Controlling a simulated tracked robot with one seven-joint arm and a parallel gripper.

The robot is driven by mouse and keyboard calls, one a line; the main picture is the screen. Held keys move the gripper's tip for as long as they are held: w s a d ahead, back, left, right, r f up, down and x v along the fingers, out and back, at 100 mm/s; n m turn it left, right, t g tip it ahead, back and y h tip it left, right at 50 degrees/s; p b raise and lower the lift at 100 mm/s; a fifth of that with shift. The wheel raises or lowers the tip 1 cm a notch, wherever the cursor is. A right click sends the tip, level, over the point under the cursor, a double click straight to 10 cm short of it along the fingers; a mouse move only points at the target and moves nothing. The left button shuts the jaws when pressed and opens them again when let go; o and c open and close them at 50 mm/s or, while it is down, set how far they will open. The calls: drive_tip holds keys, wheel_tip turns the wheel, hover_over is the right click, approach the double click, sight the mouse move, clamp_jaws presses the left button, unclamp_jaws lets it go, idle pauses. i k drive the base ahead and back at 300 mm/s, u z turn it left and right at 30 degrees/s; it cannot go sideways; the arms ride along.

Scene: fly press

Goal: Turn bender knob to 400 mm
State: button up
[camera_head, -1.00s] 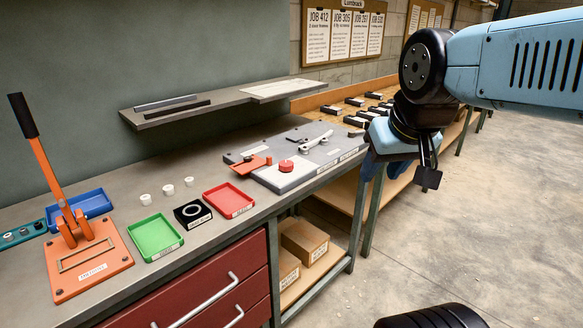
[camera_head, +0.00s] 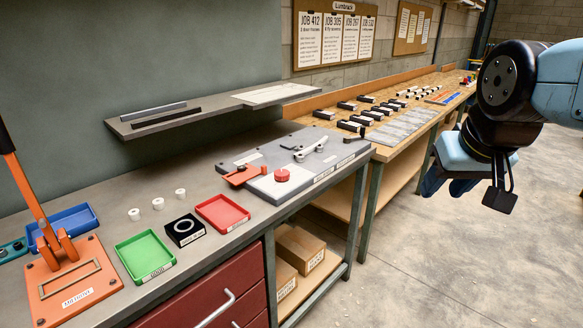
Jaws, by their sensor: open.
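The bender (camera_head: 318,171) is a grey plate bolted at the right end of the grey bench, with silver levers on top and white labels on its front edge. A red round knob (camera_head: 282,175) sits on its front left part. I cannot read any scale by the knob. An orange-red stop piece (camera_head: 242,174) lies just left of the knob. My gripper (camera_head: 498,200) hangs at the right over open floor, well right of the bender and touching nothing. It is open and empty; one dark finger shows clearly.
A green tray (camera_head: 146,257), black block (camera_head: 185,230) and red tray (camera_head: 222,213) line the bench front. An orange lever press (camera_head: 72,287) stands at left. A shelf (camera_head: 215,111) juts from the wall above the bench. The floor (camera_head: 430,270) is clear.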

sight(282, 174)
drive_tip(key=z, duration=0.1)
drive_tip(key=i, duration=1)
drive_tip(key=u, duration=0.1)
